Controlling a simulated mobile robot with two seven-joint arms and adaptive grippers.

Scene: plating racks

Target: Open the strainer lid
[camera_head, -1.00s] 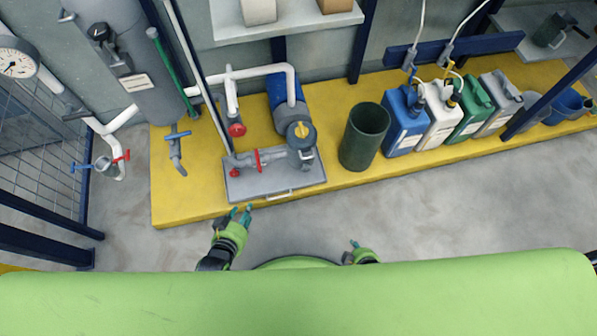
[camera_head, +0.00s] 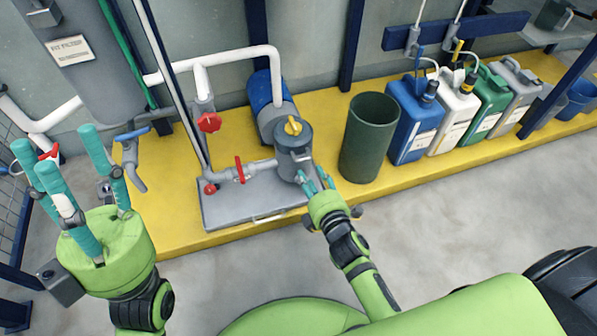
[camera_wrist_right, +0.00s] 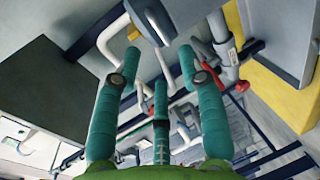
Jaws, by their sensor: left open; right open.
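The strainer (camera_head: 290,160) is a grey upright pot on the pump skid, with a round grey lid (camera_head: 304,133) on top. A yellow knob (camera_head: 293,125) sits on the lid, which looks seated on the pot. My right gripper (camera_head: 318,182) is open and empty at the strainer's lower front right side, below the lid; I cannot tell if it touches. In the right wrist view its teal fingers (camera_wrist_right: 160,62) are spread with nothing clearly held between them. My left gripper (camera_head: 72,165) is open and empty, raised in the left foreground with fingers pointing up.
A pipe with a red valve handle (camera_head: 239,169) joins the strainer's left side. A blue pump (camera_head: 265,92) is behind. A dark green bin (camera_head: 368,138) stands close on the right, then several canisters. A grey tray (camera_head: 235,212) lies under the strainer on the yellow platform (camera_head: 180,238).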

